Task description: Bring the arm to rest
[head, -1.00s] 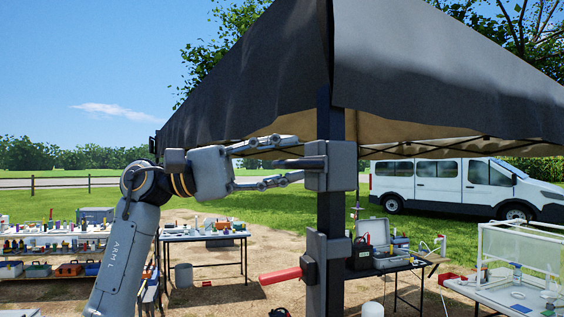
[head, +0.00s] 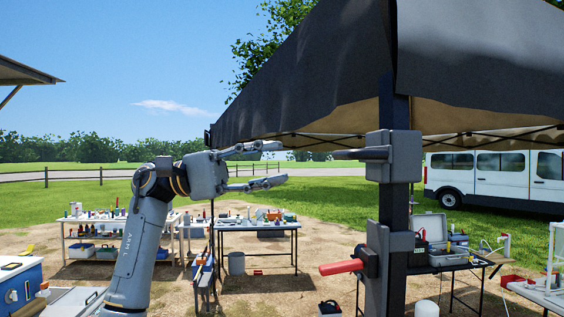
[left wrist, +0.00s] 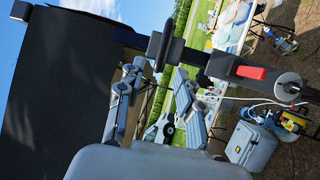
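My left gripper (head: 282,163) is open and empty, its two fingers pointing right in the head view. It is apart from the grey peg (head: 360,154) that juts left from a grey block on the dark canopy post (head: 393,200). In the left wrist view, the open fingers (left wrist: 158,72) are in front, with the peg (left wrist: 173,40) beyond their tips. A red handle (head: 341,267) sits lower on the same post, and it also shows in the left wrist view (left wrist: 251,72). My right gripper is not in view.
The dark canopy (head: 310,95) hangs above the post. A table (head: 257,226) with small items stands behind my left arm, and shelves (head: 105,218) stand further left. An open grey case (head: 432,228) is on a table at right. Open grass lies beyond.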

